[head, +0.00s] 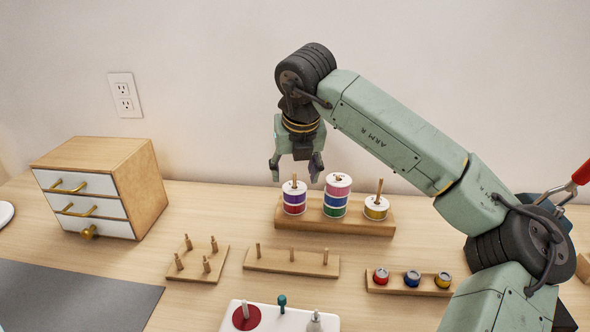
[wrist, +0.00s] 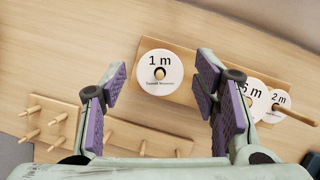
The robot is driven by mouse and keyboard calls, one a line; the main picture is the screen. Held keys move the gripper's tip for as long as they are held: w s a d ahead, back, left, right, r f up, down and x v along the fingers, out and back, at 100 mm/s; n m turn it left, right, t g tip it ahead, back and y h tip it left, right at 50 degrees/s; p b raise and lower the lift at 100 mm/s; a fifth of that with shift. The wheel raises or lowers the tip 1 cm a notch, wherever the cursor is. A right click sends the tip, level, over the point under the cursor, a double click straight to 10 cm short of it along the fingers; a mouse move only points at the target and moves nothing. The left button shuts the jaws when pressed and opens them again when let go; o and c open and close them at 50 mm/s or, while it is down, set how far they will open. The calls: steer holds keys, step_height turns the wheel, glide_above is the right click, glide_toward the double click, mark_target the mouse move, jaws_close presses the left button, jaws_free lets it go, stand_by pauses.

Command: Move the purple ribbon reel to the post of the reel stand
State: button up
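The purple ribbon reel (head: 294,198) sits on the left post of the long wooden rack at the back, on top of a red reel (head: 294,209). Its white top, marked "1 m", shows in the wrist view (wrist: 148,82). My gripper (head: 295,168) hangs above this left stack with its fingers spread; the wrist view also shows them apart, on either side of the reel's top. Nothing is held. A low wooden stand with three bare posts (head: 273,264) lies in front of the rack; a squarer base with several bare posts (head: 193,265) is to its left.
A small bobbin holder (head: 398,287), a white tray (head: 262,320) and a drawer cabinet (head: 137,165) are around. Bare tabletop lies between the rack and front stands.

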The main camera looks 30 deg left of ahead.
steer(key=shift+o, duration=0.9)
steer(key=v, duration=1.2)
steer(key=shift+f, duration=0.1)
